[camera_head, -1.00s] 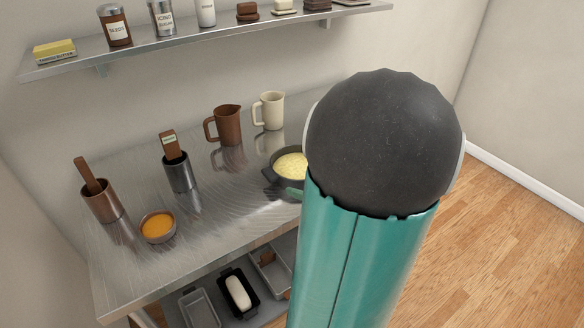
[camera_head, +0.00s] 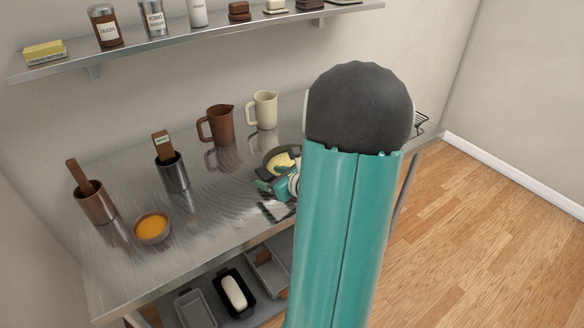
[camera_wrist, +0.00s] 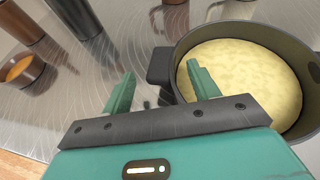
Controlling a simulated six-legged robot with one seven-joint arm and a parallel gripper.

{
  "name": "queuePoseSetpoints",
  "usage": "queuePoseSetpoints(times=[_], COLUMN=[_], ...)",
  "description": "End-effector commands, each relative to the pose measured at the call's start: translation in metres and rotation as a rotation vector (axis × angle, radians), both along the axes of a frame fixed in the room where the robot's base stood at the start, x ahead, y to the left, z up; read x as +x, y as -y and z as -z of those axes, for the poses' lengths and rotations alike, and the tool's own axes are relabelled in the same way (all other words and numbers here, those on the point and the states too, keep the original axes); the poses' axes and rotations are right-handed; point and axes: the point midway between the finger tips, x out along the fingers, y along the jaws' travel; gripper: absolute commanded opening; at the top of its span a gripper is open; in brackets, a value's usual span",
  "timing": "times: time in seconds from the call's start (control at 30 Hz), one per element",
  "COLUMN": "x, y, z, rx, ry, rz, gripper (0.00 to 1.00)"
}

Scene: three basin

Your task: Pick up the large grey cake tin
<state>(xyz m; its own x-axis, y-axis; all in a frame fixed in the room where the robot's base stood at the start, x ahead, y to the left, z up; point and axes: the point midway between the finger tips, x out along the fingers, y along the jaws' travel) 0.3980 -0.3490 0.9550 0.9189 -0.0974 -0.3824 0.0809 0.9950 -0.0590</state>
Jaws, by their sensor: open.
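The large grey cake tin (camera_wrist: 262,32) is round and dark, with a side handle (camera_wrist: 160,65) and pale yellow batter inside. In the head view the tin (camera_head: 268,164) stands on the steel table, partly hidden by my gripper and arm. My gripper (camera_wrist: 160,88) is open and empty. In the wrist view its left finger is over bare table, and its right finger overlaps the tin's near-left rim. The handle shows between and just beyond the fingertips; I cannot tell whether they touch. In the head view my gripper (camera_head: 272,188) is at the tin's near side.
A brown jug (camera_head: 217,125) and a cream jug (camera_head: 264,110) stand behind. A steel cup (camera_head: 172,176), a copper cup (camera_head: 96,205) and an orange-filled bowl (camera_head: 152,228) are to the left. Several tins sit on the lower shelf. The table's front middle is clear.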

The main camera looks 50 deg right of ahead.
Motion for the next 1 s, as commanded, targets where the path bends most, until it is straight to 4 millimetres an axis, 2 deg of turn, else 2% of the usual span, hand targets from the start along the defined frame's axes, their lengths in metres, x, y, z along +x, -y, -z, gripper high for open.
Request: queuePoseSetpoints(times=[0.07,0.33,0.73,1.0], x=[0.000,-0.001,0.000,0.000], y=[0.000,0.000,0.000,0.000], z=[0.000,0.000,-0.002,-0.014], rx=[0.000,0.000,-0.001,-0.004], ry=[0.000,0.000,0.001,0.002], rz=[0.000,0.000,0.000,-0.002], gripper=[0.60,0.07,0.07,0.07])
